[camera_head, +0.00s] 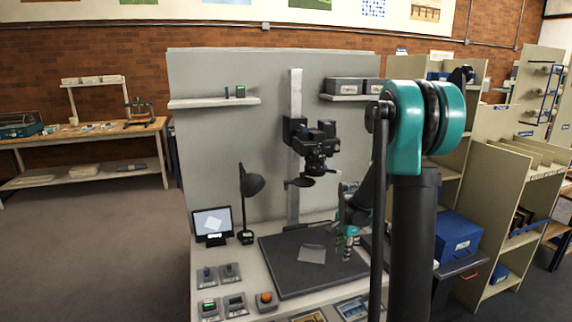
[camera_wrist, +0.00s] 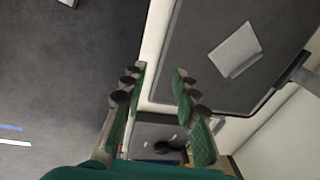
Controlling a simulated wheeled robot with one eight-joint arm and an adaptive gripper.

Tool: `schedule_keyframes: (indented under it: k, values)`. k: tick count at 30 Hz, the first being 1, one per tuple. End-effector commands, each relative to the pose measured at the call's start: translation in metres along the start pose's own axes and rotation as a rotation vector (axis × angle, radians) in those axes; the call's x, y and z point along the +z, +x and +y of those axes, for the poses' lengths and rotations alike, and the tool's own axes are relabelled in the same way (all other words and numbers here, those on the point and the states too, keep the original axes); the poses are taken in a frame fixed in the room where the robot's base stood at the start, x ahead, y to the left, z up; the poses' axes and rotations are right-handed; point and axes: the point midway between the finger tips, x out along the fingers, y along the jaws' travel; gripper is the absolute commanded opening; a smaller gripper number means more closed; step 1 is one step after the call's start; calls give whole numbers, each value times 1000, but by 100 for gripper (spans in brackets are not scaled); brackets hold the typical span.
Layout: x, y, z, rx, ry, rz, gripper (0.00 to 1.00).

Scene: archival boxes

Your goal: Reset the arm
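My gripper (camera_head: 347,243) hangs from my teal and dark arm at the right part of the dark board (camera_head: 290,281) on the workbench. In the wrist view my gripper (camera_wrist: 159,78) shows two green-padded fingers standing apart, with nothing between them. A pale grey sheet (camera_head: 311,254) lies on the board, left of my gripper. The sheet also shows in the wrist view (camera_wrist: 236,50), to the right of the fingers. My arm hides part of the bench's right side in the head view.
A copy stand camera (camera_head: 316,150) hangs above the board. A black lamp (camera_head: 251,183) and a small screen (camera_head: 212,224) stand at the left. Several buttons and switches (camera_head: 230,272) line the front left. A blue box (camera_head: 457,237) and shelving are right of my arm.

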Motion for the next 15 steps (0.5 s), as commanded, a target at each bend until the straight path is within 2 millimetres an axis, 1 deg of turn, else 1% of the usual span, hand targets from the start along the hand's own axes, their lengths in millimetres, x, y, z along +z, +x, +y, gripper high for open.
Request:
schedule_keyframes:
  k: [1, 5, 6, 10, 15]
  values:
    - [7, -10, 15, -14, -65, 6, 29]
    - [23, -29, 48, -49, -255, 26, 29]
    - [28, -34, 59, -58, -314, 33, 29]
    - [44, -46, 93, -89, -504, 62, 29]
    - [65, -53, 141, -121, -751, 108, 29]
